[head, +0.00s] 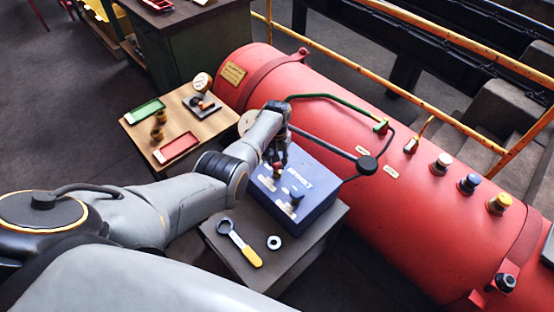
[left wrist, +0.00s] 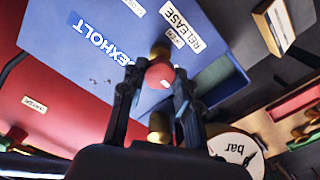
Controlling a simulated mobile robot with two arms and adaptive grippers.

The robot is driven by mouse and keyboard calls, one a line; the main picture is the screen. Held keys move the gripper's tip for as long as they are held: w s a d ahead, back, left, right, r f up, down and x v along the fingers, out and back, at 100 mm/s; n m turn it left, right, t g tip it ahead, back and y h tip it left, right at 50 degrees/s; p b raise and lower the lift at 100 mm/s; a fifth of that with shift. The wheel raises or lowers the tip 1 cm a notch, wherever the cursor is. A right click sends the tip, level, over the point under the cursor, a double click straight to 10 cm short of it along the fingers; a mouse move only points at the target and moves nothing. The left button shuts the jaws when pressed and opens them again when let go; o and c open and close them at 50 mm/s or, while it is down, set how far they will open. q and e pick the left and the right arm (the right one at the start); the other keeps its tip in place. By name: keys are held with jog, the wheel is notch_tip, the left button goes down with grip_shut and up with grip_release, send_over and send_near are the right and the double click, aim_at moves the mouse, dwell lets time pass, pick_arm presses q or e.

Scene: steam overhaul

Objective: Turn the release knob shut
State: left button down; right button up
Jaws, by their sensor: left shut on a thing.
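The release knob is red on a brass stem, on top of the blue box (head: 310,215). In the left wrist view the red knob (left wrist: 160,75) sits between my fingertips, beside a white label reading RELEASE (left wrist: 182,27). My left gripper (head: 276,160) reaches down over the box from above, and it also shows in the left wrist view (left wrist: 158,88). It is shut on the red knob, with a finger on each side. The knob's exact turn angle cannot be told. My right gripper is not in view.
A blue knob (head: 297,196) stands on the same box. A spanner (head: 240,243) and a ring (head: 274,242) lie on the grey stand (head: 215,245). A large red cylinder (head: 330,130) lies behind, joined by hoses. A wooden table (head: 150,130) with trays is at left.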

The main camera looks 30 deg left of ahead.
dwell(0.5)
pick_arm(q)
jog(key=c, duration=1)
grip_release()
jog(key=shift+r, duration=0.15)
notch_tip(320, 180, up, 12)
jog(key=shift+f, duration=0.15)
jog(key=shift+s+f, duration=0.1)
